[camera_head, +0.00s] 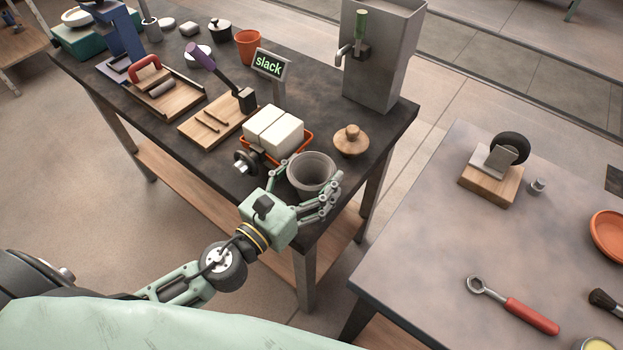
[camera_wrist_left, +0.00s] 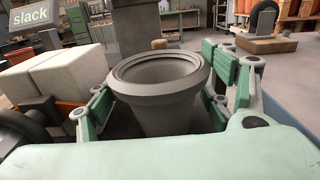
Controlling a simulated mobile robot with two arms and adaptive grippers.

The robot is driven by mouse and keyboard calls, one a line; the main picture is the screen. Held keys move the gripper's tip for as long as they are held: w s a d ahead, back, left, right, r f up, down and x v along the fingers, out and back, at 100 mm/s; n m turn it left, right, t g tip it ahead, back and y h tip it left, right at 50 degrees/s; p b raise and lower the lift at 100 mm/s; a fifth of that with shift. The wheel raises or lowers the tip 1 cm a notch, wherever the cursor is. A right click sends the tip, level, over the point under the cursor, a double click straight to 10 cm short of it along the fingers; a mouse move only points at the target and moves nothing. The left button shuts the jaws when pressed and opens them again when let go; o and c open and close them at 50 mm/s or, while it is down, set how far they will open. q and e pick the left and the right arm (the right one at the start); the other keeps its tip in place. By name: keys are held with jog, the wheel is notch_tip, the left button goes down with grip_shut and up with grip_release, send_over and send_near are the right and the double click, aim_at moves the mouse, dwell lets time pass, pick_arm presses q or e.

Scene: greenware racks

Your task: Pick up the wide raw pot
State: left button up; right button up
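The wide raw pot (camera_head: 311,181) is a grey, open-topped pot with a thick rim. It stands upright at the near corner of the dark table (camera_head: 345,185). My left gripper (camera_head: 308,184) reaches over the table edge with a finger on each side of the pot. In the left wrist view the pot (camera_wrist_left: 165,110) sits between the spread green fingers of the left gripper (camera_wrist_left: 158,105). Gaps show between the fingers and the pot's tapered body; the rim hides part of the left side. My right gripper is not in view.
An orange tray (camera_head: 306,139) with white blocks (camera_head: 274,130) stands close beside the pot. A wooden knobbed piece (camera_head: 351,141) lies behind it, and a "slack" sign (camera_head: 270,66) stands farther back. A second table (camera_head: 420,230) at right holds a wrench (camera_head: 512,304).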

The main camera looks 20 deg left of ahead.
pick_arm(q)
jog(key=c, duration=1)
